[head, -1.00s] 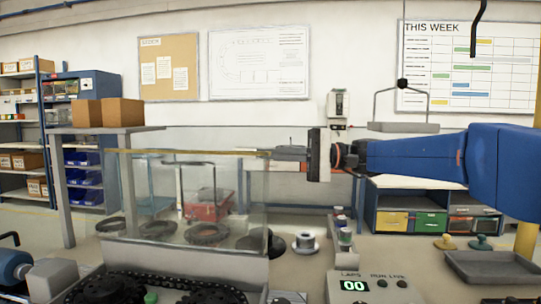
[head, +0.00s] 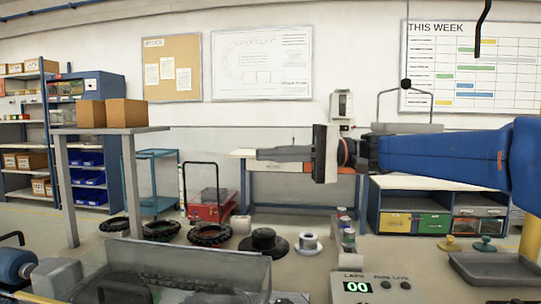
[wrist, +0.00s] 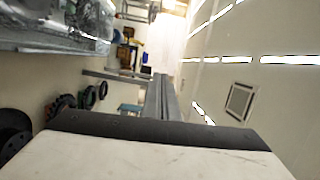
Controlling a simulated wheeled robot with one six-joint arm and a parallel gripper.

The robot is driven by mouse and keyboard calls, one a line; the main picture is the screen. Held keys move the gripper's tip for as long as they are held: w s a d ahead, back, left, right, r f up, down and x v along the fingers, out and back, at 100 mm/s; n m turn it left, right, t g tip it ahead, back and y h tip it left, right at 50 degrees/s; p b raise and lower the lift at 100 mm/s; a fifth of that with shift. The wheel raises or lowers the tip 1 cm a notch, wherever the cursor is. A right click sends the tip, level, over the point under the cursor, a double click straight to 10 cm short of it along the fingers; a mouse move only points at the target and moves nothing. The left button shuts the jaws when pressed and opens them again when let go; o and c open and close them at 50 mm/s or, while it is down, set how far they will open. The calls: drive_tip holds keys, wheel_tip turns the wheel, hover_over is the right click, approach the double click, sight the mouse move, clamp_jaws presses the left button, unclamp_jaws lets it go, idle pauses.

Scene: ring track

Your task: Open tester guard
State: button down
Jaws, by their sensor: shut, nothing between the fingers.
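The tester guard (head: 200,262) is a clear panel at the bottom left of the head view. It lies low over the tester, and a dark chain (head: 150,282) shows through it. A clear, shiny surface (wrist: 60,28) at the top left of the wrist view looks like the guard. My gripper (head: 270,154) points left in the head view, well above and to the right of the guard and apart from it. Its fingers are shut and empty. They also show in the wrist view (wrist: 160,95). The guard's lower edge and hinge are not clear.
A control box (head: 365,287) with a green "00" display stands at the bottom centre. Black tyres (head: 162,231), a black hub (head: 264,242) and a white spool (head: 308,243) stand behind the tester. A grey tray (head: 498,268) is at right. The air around my gripper is clear.

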drive_tip(key=w+d, duration=0.3)
drive_tip(key=d, duration=1.4)
drive_tip(key=shift+s, duration=0.1)
